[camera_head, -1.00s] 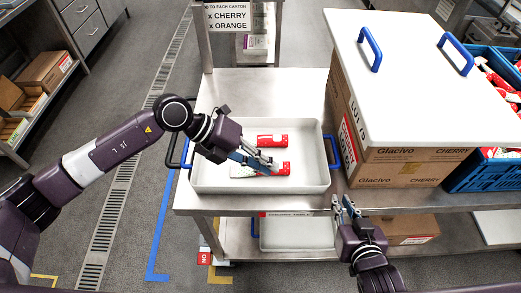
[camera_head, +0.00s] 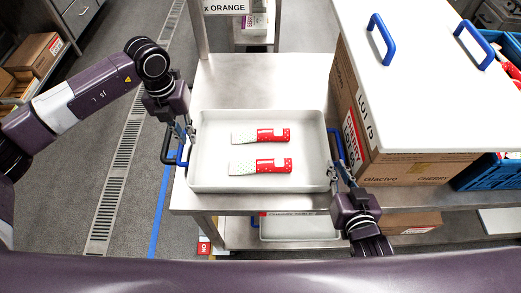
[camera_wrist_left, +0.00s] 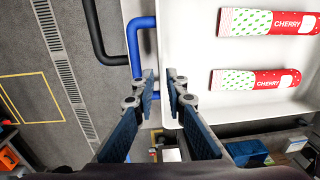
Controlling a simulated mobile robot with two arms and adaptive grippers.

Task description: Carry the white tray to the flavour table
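The white tray (camera_head: 258,186) lies on the metal table with two red and white packets in it; CHERRY reads on them in the left wrist view. Its blue left handle (camera_head: 174,158) and blue right handle (camera_head: 336,146) stick out from its ends. My left gripper (camera_head: 184,133) is open, pointing down beside the tray's left end. In the left wrist view its open fingers (camera_wrist_left: 160,76) are close to the blue handle (camera_wrist_left: 133,45); I cannot tell whether the bar lies between them. My right gripper (camera_head: 338,174) looks open, close to the right handle.
A black rail (camera_head: 165,146) is just outside the left handle. Bare metal tabletop (camera_head: 265,80) lies behind the tray. A lower shelf holds another white tray (camera_head: 300,228).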

